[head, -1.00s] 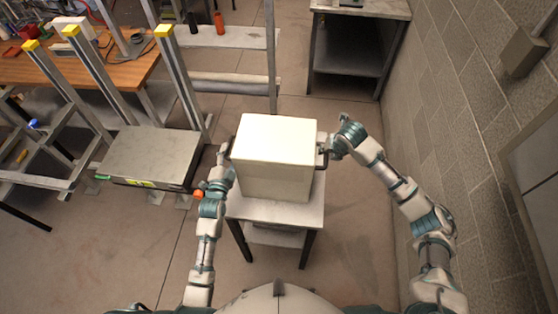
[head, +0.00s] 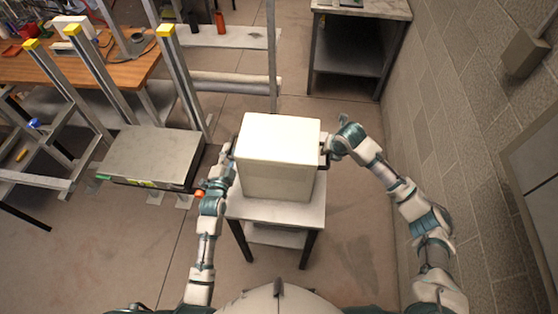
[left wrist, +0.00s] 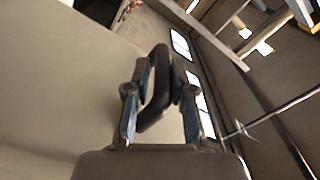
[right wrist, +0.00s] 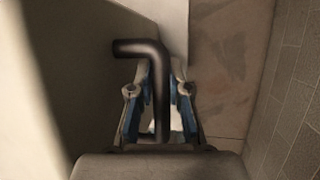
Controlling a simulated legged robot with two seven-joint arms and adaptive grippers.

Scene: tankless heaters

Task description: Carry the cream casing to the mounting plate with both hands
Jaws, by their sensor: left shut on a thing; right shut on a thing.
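The cream casing (head: 278,160) is a box with dark handles on its sides, upright over a small grey table (head: 310,208). I cannot tell whether its base touches the tabletop. My left gripper (head: 228,158) is at its left side, shut on a dark handle (left wrist: 157,92), which passes between the fingers in the left wrist view. My right gripper (head: 330,150) is at its right side, shut on the other dark handle (right wrist: 158,65), a bent bar in the right wrist view. I cannot clearly identify the mounting plate.
A grey flat-topped unit (head: 150,158) with yellow-tipped posts (head: 165,30) stands at left. Beyond it is a wooden workbench (head: 125,72). A grey bench (head: 355,50) is at the back right, and a block wall (head: 455,110) runs along the right. Floor is open behind the small table.

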